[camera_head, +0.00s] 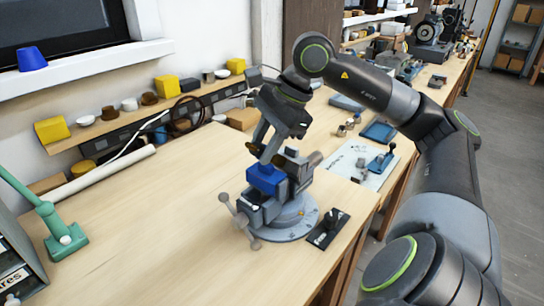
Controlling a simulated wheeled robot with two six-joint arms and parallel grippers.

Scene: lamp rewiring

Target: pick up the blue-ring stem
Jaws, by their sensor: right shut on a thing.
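My right gripper (267,158) reaches down over the bench vise (284,205) and is shut on the blue-ring stem just above the vise. The stem is mostly hidden by the fingers and too small to make out clearly, and I cannot tell whether it still touches the vise. A bright blue block (265,181) sits at the vise jaws, right below the fingertips. My left gripper is out of view.
A green lamp base (62,240) stands at left. The tabletop (165,235) between is clear.

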